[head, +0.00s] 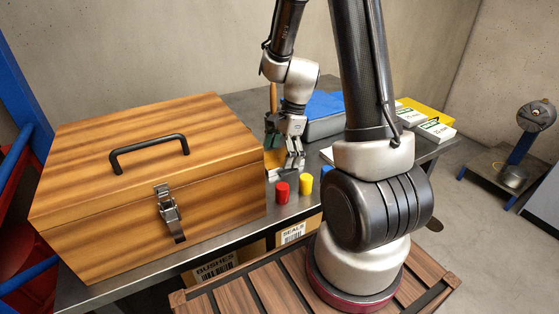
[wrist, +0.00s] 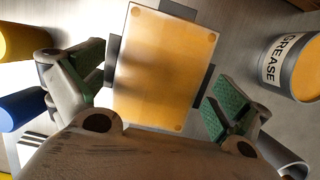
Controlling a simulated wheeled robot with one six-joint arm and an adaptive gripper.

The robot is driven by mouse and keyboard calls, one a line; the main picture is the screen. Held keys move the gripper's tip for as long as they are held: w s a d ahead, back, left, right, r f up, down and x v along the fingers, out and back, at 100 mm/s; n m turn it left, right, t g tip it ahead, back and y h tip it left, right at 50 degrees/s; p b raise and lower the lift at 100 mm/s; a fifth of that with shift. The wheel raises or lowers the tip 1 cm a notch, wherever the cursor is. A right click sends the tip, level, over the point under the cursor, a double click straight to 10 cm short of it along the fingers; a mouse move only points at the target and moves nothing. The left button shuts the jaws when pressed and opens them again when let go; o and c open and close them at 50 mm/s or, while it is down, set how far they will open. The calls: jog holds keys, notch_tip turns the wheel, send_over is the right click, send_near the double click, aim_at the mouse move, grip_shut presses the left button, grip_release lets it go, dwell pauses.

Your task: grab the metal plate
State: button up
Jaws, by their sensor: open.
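A flat rectangular plate (wrist: 160,68) with a yellow-orange face and a thin pale metal edge lies in the middle of the wrist view. It looks like the metal plate. Dark blocks (wrist: 203,86) show at its sides. My gripper (wrist: 158,85) is open, with one green-padded finger on each side of the plate and gaps between. I cannot tell how high the fingers are above it.
A large wooden box (head: 150,180) stands left of my gripper. A red cap (head: 282,193) and a yellow cap (head: 305,184) stand in front. A blue-topped case (head: 325,110) is behind. A grease can (wrist: 290,66) stands right in the wrist view.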

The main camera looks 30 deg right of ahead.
jog(key=shift+c, duration=0.2)
jog(key=c, duration=1.4)
jog(key=shift+r, duration=0.1)
